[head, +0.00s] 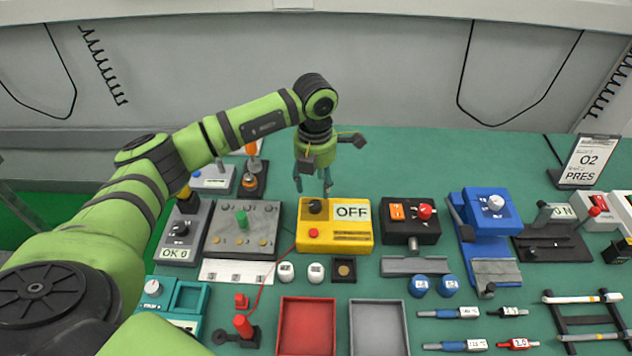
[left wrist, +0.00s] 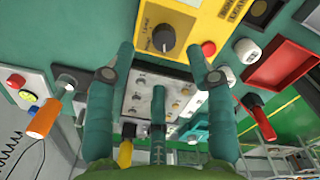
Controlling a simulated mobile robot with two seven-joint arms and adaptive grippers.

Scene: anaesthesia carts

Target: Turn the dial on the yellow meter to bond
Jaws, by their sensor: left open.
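The yellow meter (head: 345,238) stands on the green bench near the middle, and its display (head: 350,212) reads OFF. Its black dial (head: 315,206) is at the upper left of its top face, with a red button below. My left gripper (head: 312,188) is open, empty and pointing down, just behind and above the dial. In the left wrist view the yellow meter (left wrist: 188,28) and dial (left wrist: 163,38) show between and beyond the open fingers (left wrist: 160,58), which appear clear of the dial. Small print beside the dial is too blurred to read in full. My right gripper is not in view.
A grey panel (head: 262,218) with a green knob stands close left of the meter, and a black box (head: 410,236) with a red knob close right. Bare bench lies behind.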

